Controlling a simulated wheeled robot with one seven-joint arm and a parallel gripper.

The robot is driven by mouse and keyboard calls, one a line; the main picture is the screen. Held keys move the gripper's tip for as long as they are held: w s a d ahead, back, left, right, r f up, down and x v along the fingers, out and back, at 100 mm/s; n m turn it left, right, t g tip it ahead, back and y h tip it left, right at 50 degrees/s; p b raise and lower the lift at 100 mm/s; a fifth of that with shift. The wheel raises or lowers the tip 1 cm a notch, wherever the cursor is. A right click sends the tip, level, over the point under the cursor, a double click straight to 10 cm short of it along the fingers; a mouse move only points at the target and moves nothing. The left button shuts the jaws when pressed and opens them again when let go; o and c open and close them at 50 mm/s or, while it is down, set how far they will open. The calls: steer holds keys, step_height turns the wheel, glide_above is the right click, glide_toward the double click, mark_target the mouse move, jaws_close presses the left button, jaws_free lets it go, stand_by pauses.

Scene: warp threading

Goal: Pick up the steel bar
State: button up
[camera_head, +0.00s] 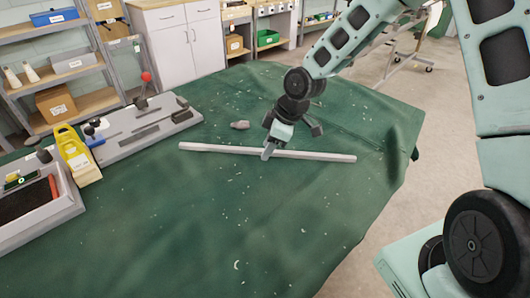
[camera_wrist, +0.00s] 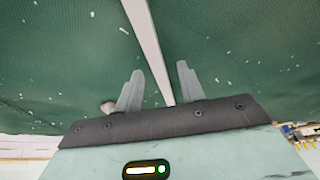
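The steel bar (camera_head: 310,155) is a long, pale grey bar lying on the green-covered table (camera_head: 210,230) in the head view. My gripper (camera_head: 266,152) is over the bar, a little left of its middle. In the wrist view the bar (camera_wrist: 146,38) runs from the top edge down between the two fingers of my gripper (camera_wrist: 158,80). The fingers stand apart, with a gap to the bar on each side. The bar's lower part is hidden behind the gripper body. The head view does not show clearly how far down the fingers reach beside the bar.
A small grey piece (camera_head: 240,125) lies behind the bar. Pale shavings are scattered on the cloth. The front of the table is otherwise clear.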

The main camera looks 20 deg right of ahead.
jaws_close()
stand_by(1.3)
